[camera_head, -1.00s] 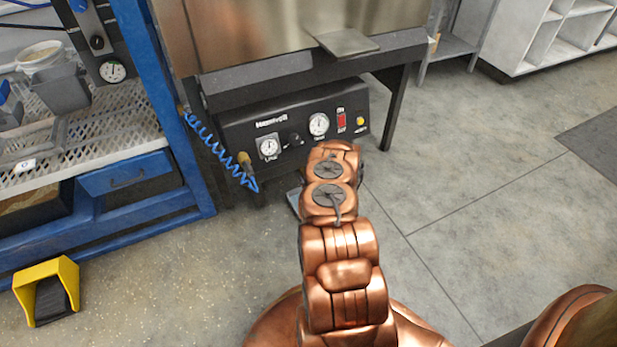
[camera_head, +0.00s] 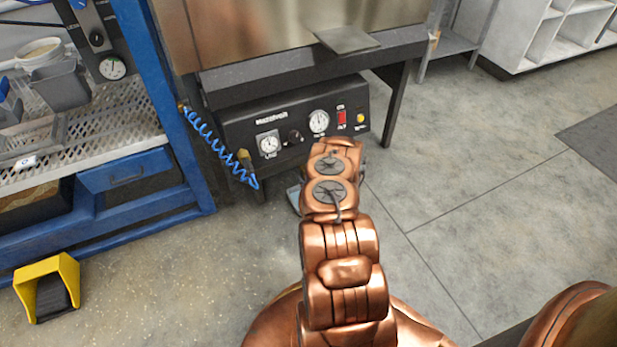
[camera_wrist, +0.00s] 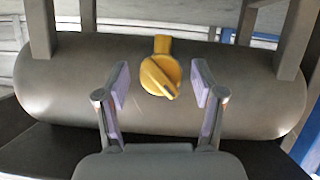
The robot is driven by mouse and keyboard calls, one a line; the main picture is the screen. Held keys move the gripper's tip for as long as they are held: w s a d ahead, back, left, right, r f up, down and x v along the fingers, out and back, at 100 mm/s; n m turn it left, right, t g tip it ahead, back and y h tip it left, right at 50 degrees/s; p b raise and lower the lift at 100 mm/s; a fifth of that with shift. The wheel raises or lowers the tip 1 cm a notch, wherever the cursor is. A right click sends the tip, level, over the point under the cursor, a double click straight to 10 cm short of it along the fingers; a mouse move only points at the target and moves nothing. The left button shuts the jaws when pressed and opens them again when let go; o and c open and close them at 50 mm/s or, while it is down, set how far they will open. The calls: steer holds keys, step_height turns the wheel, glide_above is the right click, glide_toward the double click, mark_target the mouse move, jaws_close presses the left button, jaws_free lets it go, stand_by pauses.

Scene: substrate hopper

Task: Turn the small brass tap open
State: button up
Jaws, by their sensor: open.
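The small brass tap (camera_wrist: 160,72) shows in the wrist view as a yellow-gold round knob with a raised bar across it and a short stub above. It sits on the side of a grey cylindrical tank (camera_wrist: 75,85). The bar slants from upper left to lower right. My gripper (camera_wrist: 160,84) is open, with one finger pad to the left of the tap and one to the right, both apart from it. In the head view the tap and gripper are hidden behind my copper arm.
A black control box (camera_head: 290,125) with gauges and a red switch is under the steel machine. A coiled blue hose (camera_head: 215,145) hangs at its left. A blue rack (camera_head: 150,100) and yellow pedal (camera_head: 48,285) are at left. Grey legs (camera_wrist: 250,25) flank the tap above.

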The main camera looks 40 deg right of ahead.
steer(key=v, duration=1.1)
steer(key=shift+s+a, duration=0.1)
steer(key=shift+w+d+f+m+t+h+b, duration=0.15)
steer(key=shift+w+d+f+t+b, duration=0.6)
steer(key=shift+w+b, duration=1.5)
steer(key=shift+w+d+f+m+t+h+b, duration=0.1)
steer(key=shift+w+d+f+t+b, duration=0.95)
steer(key=shift+b, duration=2.15)
steer(key=shift+w+d+f+m+t+h+b, duration=0.15)
steer(key=shift+w+d+f+t+b, duration=0.4)
steer(key=shift+w+b, duration=1.8)
steer(key=shift+s+a+f+b, duration=0.1)
steer(key=shift+s+a+b, duration=0.1)
steer(key=shift+s+b, duration=0.15)
steer(key=shift+c, duration=0.4)
